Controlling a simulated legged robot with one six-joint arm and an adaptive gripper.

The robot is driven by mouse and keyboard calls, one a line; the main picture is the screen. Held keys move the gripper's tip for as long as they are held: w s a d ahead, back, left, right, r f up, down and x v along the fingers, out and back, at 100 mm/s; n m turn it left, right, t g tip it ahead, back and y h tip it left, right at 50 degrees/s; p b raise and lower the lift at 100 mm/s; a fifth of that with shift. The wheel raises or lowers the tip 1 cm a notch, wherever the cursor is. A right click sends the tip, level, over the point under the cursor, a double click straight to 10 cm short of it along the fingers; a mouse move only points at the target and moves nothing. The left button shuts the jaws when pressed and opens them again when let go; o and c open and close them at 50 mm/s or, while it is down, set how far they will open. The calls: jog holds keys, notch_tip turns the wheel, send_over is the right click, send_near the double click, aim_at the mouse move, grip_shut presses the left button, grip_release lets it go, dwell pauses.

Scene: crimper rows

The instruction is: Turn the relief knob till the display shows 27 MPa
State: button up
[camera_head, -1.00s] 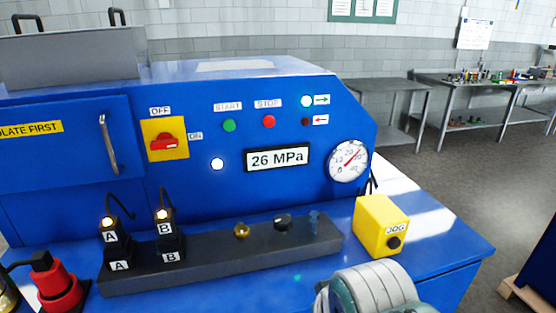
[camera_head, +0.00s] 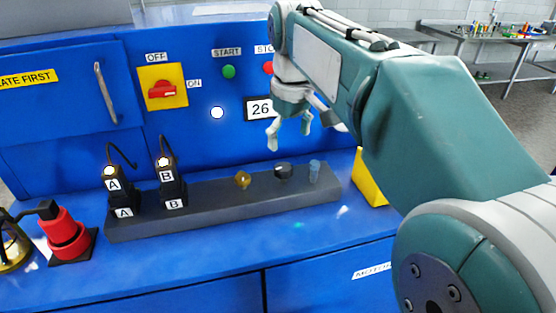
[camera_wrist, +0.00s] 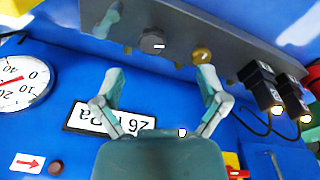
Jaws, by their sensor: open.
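The display (camera_head: 259,109) reads 26 in the head view, its right part hidden by my arm. In the wrist view the display (camera_wrist: 85,117) is upside down and partly covered by a finger. A dark round knob (camera_head: 283,172) stands on the grey block, between a brass knob (camera_head: 242,180) and a blue fitting (camera_head: 314,171). No label shows which one is the relief knob. In the wrist view, the dark knob (camera_wrist: 152,42) has a white mark, and the brass knob (camera_wrist: 202,56) is beside it. My gripper (camera_head: 289,130) is open and empty, above the dark knob and apart from it.
The grey block (camera_head: 215,212) also carries plugs A and B at its left. A red-and-yellow switch (camera_head: 162,88) is on the blue panel. A yellow jog box (camera_head: 367,182) is mostly hidden by my arm. The gauge (camera_wrist: 22,82) shows in the wrist view.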

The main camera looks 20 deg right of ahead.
jog(key=n+g, duration=0.1)
send_near(283, 166)
notch_tip(283, 166, down, 10)
jog(key=shift+r, duration=0.1)
dwell(0.5)
jog(key=shift+c, duration=0.2)
jog(key=c, duration=1.1)
